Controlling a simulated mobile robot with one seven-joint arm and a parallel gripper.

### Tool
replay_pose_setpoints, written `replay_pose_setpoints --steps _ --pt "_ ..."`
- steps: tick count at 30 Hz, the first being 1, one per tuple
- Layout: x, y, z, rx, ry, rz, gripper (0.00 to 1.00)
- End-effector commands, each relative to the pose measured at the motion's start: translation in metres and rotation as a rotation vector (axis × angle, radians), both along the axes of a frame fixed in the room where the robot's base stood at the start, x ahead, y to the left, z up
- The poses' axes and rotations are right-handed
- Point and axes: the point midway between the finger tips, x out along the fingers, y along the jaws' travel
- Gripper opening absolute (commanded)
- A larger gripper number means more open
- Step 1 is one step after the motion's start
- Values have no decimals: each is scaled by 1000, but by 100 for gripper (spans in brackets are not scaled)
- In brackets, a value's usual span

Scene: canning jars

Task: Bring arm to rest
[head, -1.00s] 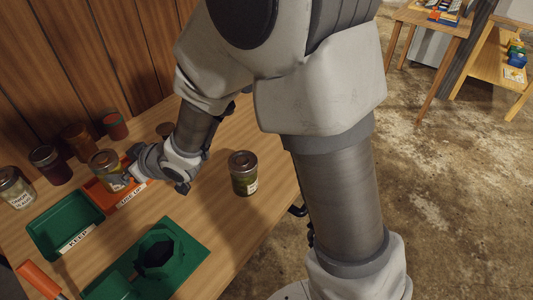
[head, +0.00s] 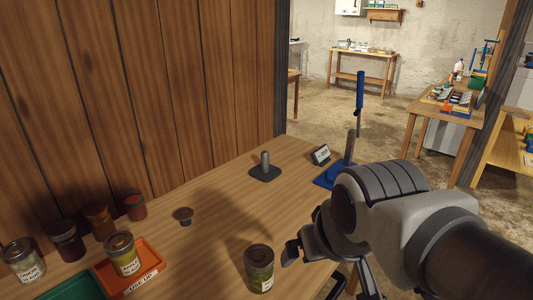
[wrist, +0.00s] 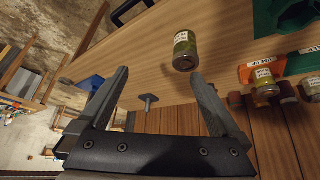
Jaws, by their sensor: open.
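My gripper (wrist: 160,105) is open, with nothing between its fingers in the wrist view. In the head view my gripper (head: 290,252) is raised at the right side of the wooden table (head: 215,215), just right of a green-filled jar (head: 259,270). That jar stands upright alone on the table and also shows beyond the fingertips in the wrist view (wrist: 185,50). The gripper looks apart from it. Another labelled jar (head: 123,254) stands in the orange "USE UP" tray (head: 152,257).
Several jars, including a dark one (head: 65,241), stand along the wooden wall. A green tray (head: 75,290) is at front left. A grey post on a base (head: 265,170), a small sign (head: 320,155) and a blue stand (head: 335,176) are at the table's far end.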

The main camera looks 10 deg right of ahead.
Motion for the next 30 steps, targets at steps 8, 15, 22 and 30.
replay_pose_setpoints --steps 8,15,22,30 --pt "-27 -4 0 31 40 -32 100" --pt "-26 -4 1 30 40 -31 100" --pt "-26 -4 27 30 39 -31 100" --pt "-26 -4 92 30 39 -31 100"
